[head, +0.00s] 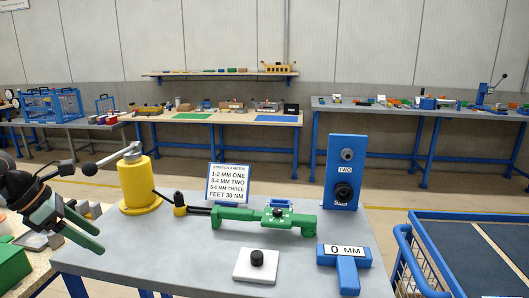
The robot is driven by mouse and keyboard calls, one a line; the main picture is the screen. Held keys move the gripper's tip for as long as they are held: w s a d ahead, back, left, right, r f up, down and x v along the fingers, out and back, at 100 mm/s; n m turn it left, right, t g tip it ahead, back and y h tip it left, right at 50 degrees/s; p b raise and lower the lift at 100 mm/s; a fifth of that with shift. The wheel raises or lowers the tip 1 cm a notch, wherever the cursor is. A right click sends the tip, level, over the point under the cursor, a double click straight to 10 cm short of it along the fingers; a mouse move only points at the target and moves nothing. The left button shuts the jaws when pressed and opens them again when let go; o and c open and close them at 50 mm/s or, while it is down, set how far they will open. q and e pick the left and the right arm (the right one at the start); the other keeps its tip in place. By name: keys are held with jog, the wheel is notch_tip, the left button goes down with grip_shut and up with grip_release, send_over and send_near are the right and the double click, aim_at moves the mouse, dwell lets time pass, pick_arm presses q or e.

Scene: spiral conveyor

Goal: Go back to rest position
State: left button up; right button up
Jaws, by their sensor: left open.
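My left gripper (101,242) is at the far left, in front of the table's left edge. Its dark green fingers point right and down, are apart, and hold nothing. It is to the left of the yellow cylinder (139,187) and apart from it. My right gripper is not in view.
The grey table (200,262) bears a green fixture (262,219), a sign (228,184), a blue panel (345,172), a white block with a black knob (256,265) and a blue stand marked "0 MM" (347,275). A blue cart (440,215) stands right. Floor shows behind.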

pick_arm(q)
jog(key=s+d+f+n+t+h+p, duration=0.1)
jog(key=d+f+n+t+h+p, duration=0.15)
jog(key=d+n+h, duration=0.7)
jog(key=d+f+n+t+h+p, duration=0.2)
jog(key=d+n+t+h+p, duration=0.1)
jog(key=d, duration=1.3)
jog(key=s+a+f+n+t+y+p, duration=0.25)
jog(key=f+n+y, duration=0.35)
jog(key=n, duration=0.4)
jog(key=s+a+f+n+t+y+p, duration=0.1)
jog(key=s+f+n+t+y, duration=0.3)
jog(key=n, duration=0.7)
jog(key=s+f+n+g+y+p, duration=0.1)
jog(key=s+f+n+g+y, duration=0.3)
jog(key=s+f+n+g, duration=0.3)
jog(key=s+f+n, duration=0.3)
jog(key=s+f, duration=0.4)
jog(key=s, duration=0.1)
jog(key=shift+s+d+y+p, duration=0.15)
jog(key=shift+y+p, duration=0.2)
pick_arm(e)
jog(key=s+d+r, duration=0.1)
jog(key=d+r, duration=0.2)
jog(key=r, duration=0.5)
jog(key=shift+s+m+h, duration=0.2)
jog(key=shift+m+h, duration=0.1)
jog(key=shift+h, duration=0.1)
